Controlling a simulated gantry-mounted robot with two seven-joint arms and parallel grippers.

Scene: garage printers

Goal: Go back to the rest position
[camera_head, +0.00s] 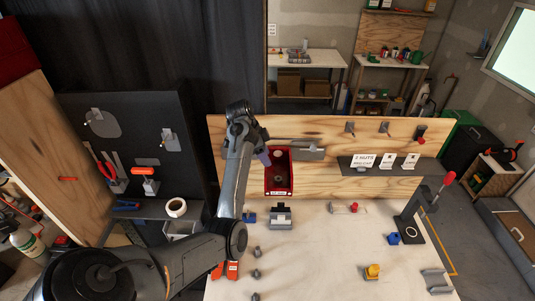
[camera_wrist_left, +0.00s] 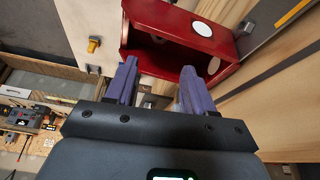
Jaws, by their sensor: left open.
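My left arm reaches up from the lower left in the head view, and my left gripper (camera_head: 263,156) is at the upper left edge of a red bin (camera_head: 291,170) mounted on the wooden back panel. In the left wrist view the two purple fingers of the left gripper (camera_wrist_left: 160,82) stand apart with nothing visible between them. The red bin (camera_wrist_left: 180,24) lies just beyond the fingertips there; I cannot tell if they touch it. A white disc (camera_wrist_left: 203,35) shows on the bin. My right gripper is in neither view.
The pale workbench (camera_head: 325,260) carries a yellow part (camera_head: 372,271), a blue part (camera_head: 393,238), a black stand (camera_head: 411,222) and several small grey parts along its left side. A dark shelf (camera_head: 365,168) with white cards juts from the wooden panel. A black tool board (camera_head: 140,130) stands left.

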